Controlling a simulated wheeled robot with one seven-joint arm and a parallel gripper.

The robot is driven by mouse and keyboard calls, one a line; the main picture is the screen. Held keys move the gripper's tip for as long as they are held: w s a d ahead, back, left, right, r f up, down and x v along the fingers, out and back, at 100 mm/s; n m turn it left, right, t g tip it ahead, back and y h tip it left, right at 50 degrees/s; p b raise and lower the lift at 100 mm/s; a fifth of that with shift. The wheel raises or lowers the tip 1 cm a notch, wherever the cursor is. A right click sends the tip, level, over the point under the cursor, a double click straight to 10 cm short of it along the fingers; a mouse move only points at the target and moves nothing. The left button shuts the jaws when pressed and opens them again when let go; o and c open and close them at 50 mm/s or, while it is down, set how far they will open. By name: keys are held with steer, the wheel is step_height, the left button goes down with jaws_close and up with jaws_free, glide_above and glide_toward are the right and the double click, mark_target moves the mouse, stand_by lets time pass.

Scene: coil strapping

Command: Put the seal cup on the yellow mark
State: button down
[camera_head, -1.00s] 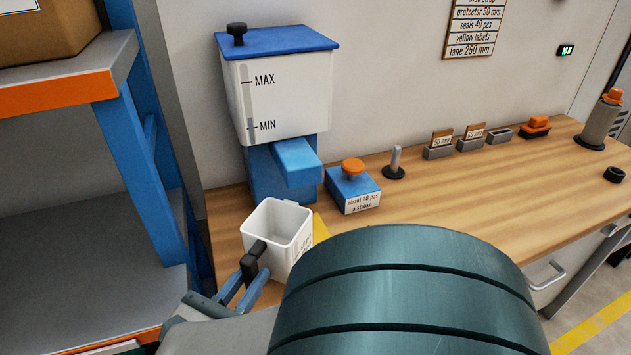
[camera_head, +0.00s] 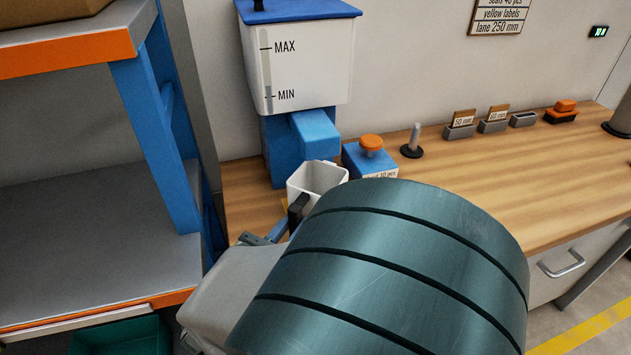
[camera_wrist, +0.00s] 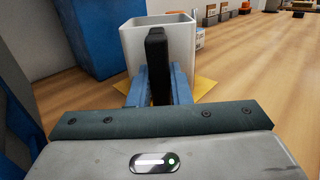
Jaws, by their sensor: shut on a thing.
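The white, open-topped seal cup (camera_head: 318,178) is upright in front of the blue dispenser base in the head view. Its lower part is hidden there by my arm. My gripper (camera_head: 297,212) is shut on the cup at its near side; the black piece between the blue fingers also shows in the wrist view (camera_wrist: 158,70). In the wrist view the cup (camera_wrist: 180,45) stands over or on the yellow mark (camera_wrist: 205,85), which shows at its right side. I cannot tell whether the cup's bottom touches the bench.
The white dispenser (camera_head: 300,65) with MAX and MIN lines stands behind the cup, its blue spout close by. A blue box with an orange knob (camera_head: 371,145) is just right. A shelf rack (camera_head: 165,130) stands left.

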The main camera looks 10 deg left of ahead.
steer(key=shift+f, duration=0.1)
steer(key=c, duration=1.8)
jaws_free()
steer(key=shift+f, duration=0.1)
steer(key=o, duration=0.5)
steer(key=shift+c, duration=0.2)
steer(key=shift+r, duration=0.3)
steer(key=v, duration=1.2)
steer(key=shift+a+p, duration=0.1)
steer(key=shift+p, duration=0.3)
